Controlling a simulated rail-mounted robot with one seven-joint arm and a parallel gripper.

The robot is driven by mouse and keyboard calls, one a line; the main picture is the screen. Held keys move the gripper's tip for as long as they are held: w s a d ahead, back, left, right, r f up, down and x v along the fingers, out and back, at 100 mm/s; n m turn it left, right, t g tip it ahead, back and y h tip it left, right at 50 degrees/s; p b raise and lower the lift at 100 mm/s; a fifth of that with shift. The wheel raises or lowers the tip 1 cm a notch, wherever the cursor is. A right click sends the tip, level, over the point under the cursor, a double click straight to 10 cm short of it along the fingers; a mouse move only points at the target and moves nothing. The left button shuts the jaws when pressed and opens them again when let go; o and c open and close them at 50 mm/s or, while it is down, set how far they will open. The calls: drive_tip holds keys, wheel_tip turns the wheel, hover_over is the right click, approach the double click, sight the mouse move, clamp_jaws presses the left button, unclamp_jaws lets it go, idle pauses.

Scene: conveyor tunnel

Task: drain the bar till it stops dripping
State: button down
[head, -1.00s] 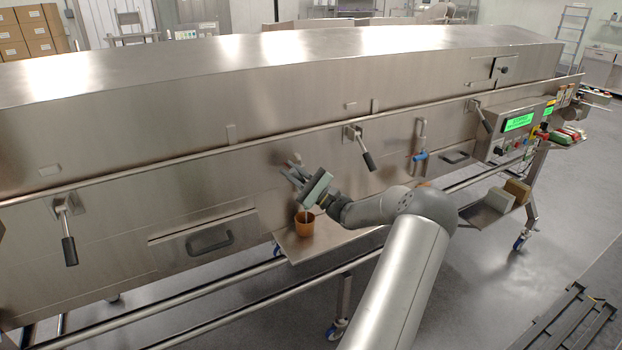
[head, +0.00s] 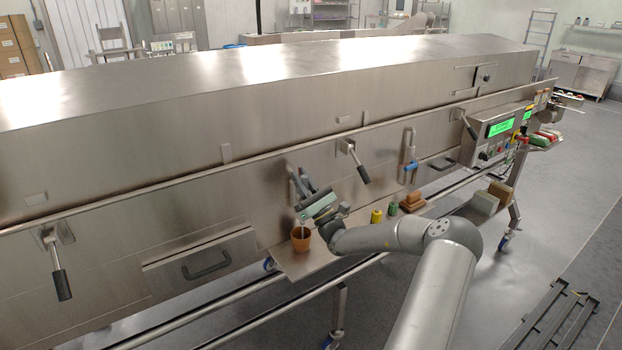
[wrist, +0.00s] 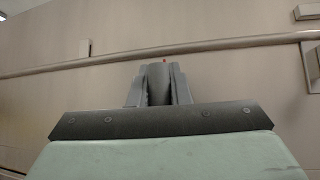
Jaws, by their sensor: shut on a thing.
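My gripper (head: 298,183) is raised over the small shelf at the tunnel's side, its fingers pointing up and to the left. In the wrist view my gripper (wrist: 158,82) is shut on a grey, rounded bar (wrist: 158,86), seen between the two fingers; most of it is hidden. An orange cup (head: 300,241) stands upright on the shelf (head: 300,266), just below the gripper. A thin pale streak runs between the gripper and the cup's mouth; I cannot tell whether it is liquid or something solid. No separate drops can be made out.
Yellow (head: 376,216) and green (head: 391,208) small items and brown blocks (head: 412,202) are on the shelf to the right. The steel tunnel wall (head: 250,175) is close behind the gripper. Handles (head: 357,163) jut out from it, and a rail runs along it.

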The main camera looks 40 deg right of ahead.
drive_tip(key=shift+f, duration=0.1)
drive_tip(key=c, duration=1.3)
unclamp_jaws()
drive_tip(key=shift+c, duration=0.2)
drive_tip(key=b+v, duration=0.4)
drive_tip(key=v, duration=1.3)
drive_tip(key=shift+s+b, duration=0.25)
drive_tip(key=shift+b, duration=0.15)
drive_tip(key=shift+a+f, duration=0.1)
